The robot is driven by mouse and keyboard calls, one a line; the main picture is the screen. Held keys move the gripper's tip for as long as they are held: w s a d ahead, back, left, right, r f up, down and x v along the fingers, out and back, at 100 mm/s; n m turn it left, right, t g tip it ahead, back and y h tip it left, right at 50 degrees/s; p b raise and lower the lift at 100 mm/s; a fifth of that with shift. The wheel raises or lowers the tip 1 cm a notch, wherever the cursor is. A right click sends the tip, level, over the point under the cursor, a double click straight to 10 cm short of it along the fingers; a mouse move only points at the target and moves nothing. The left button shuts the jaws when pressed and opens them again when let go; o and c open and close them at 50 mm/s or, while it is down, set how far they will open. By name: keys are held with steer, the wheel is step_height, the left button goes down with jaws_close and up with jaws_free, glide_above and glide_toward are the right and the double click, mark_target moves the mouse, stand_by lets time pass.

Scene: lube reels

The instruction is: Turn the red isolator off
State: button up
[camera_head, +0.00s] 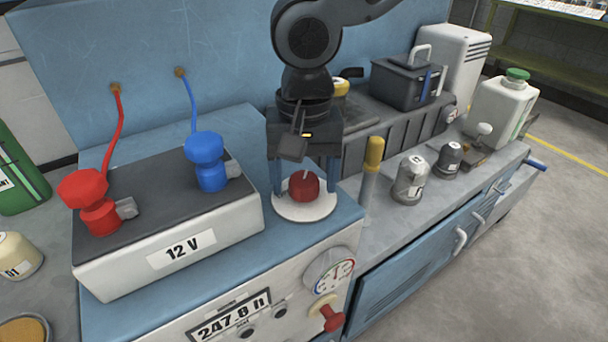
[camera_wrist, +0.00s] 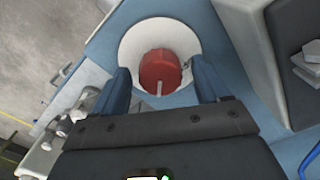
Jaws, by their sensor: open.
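The red isolator (camera_head: 304,186) is a red round knob on a white round plate (camera_head: 304,212), on the blue bench top right of the battery. A pale mark shows on the knob's top. It also shows in the wrist view (camera_wrist: 163,70), with the pale mark toward the gripper. My gripper (camera_head: 304,180) points down over it, one blue finger on each side. In the wrist view the gripper (camera_wrist: 165,85) is open, its fingers at the near left and near right of the knob. I cannot tell whether a finger touches the knob.
A white 12 V battery (camera_head: 170,250) with red (camera_head: 92,200) and blue (camera_head: 207,160) terminal clamps stands at left. A yellow-topped post (camera_head: 372,160) stands close right of the plate. A gauge (camera_head: 330,273) and a red knob (camera_head: 329,314) sit on the front panel below.

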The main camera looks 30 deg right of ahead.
steer(key=c, duration=1)
steer(key=shift+c, duration=0.2)
steer(key=shift+r+n+p, duration=0.1)
steer(key=shift+n+p, duration=0.2)
steer(key=shift+p, duration=0.15)
steer(key=n+p, duration=0.2)
steer(key=p, duration=0.1)
steer(key=shift+s+a+r, duration=0.1)
steer(key=shift+r, duration=0.05)
steer(key=n+p, duration=0.5)
steer(key=n, duration=0.1)
steer(key=n+p, duration=0.3)
steer(key=n, duration=0.4)
steer(key=n+p, duration=0.1)
steer(key=n, duration=0.1)
steer(key=shift+f, duration=0.3)
steer(key=shift+n, duration=0.3)
